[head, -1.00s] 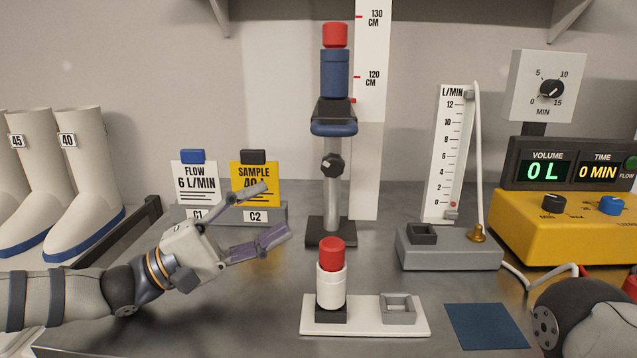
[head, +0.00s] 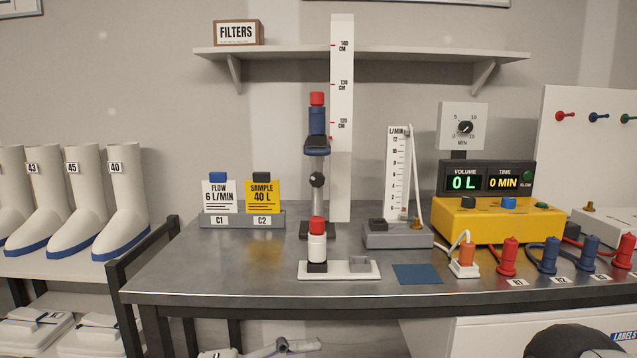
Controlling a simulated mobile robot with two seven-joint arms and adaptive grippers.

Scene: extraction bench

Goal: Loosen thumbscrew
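The thumbscrew is a black knob (head: 317,180) on the grey post of the stand (head: 318,205). Above it, a blue collar (head: 316,146) carries a blue cylinder (head: 317,121) with a red cap (head: 317,98). My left gripper (head: 300,345) is at the bottom edge, below the bench front and well apart from the thumbscrew. It is mostly cut off, so its opening is unclear. Of my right arm only a dark rounded part shows at the bottom right; its gripper is out of view.
A white base (head: 340,276) with a red-capped white cylinder (head: 317,246) stands in front of the stand. The card holder (head: 241,220) is left, the flow meter base (head: 398,240) right, beside a yellow pump (head: 490,225). A tall white scale (head: 341,190) stands behind. Bench front-left is clear.

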